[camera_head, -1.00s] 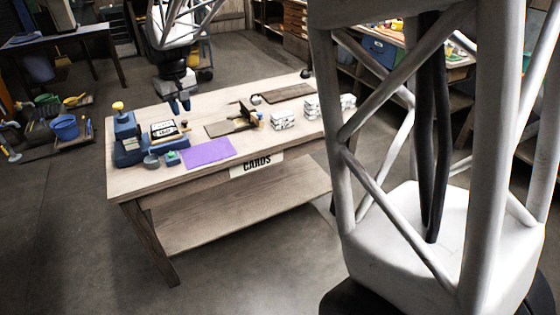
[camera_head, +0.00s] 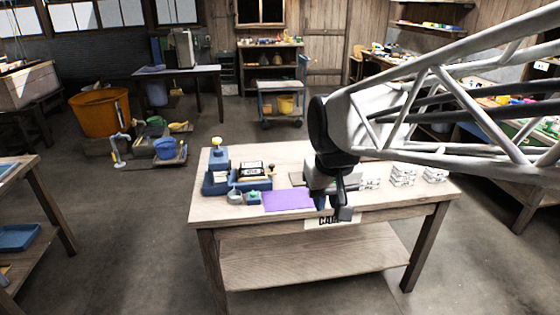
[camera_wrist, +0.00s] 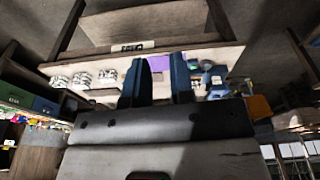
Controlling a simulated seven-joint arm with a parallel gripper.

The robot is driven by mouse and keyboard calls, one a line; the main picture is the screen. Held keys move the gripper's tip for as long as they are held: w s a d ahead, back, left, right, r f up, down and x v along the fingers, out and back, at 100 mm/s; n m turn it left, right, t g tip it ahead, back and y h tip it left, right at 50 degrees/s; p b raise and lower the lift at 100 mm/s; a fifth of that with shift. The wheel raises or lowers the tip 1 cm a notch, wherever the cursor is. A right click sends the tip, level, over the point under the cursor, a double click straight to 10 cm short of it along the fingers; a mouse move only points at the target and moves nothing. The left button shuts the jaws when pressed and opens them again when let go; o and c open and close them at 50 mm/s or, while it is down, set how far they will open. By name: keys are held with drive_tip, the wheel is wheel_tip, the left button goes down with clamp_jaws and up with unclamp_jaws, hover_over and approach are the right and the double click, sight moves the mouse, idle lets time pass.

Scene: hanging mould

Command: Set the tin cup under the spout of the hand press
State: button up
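A small grey round cup (camera_head: 235,197), which looks like the tin cup, stands at the front left of the table. Behind it is a blue device with a yellow knob (camera_head: 217,157), perhaps the hand press; I cannot make out a spout. My gripper (camera_head: 334,206) hangs near the table's front edge, well to the right of the cup, partly in front of the card sign. In the wrist view my gripper (camera_wrist: 158,78) shows two fingers apart with nothing between them. Blue items (camera_wrist: 212,80) show small beyond the fingers there.
The wooden table (camera_head: 375,205) also holds a purple sheet (camera_head: 289,199), a small teal item (camera_head: 254,197), a boxed tray (camera_head: 250,171) and white stacked packs (camera_head: 403,174). A trolley (camera_head: 280,100) and orange tub (camera_head: 100,112) stand behind. Floor left of the table is open.

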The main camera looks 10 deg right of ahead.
drive_tip(key=s+f, duration=0.1)
drive_tip(key=s, duration=0.5)
drive_tip(key=s+d+f, duration=0.1)
drive_tip(key=s+f, duration=0.1)
drive_tip(key=s, duration=0.4)
drive_tip(key=shift+s+d+f+m, duration=0.25)
drive_tip(key=shift+f+m, duration=0.05)
drive_tip(key=shift+m, duration=0.1)
idle(0.4)
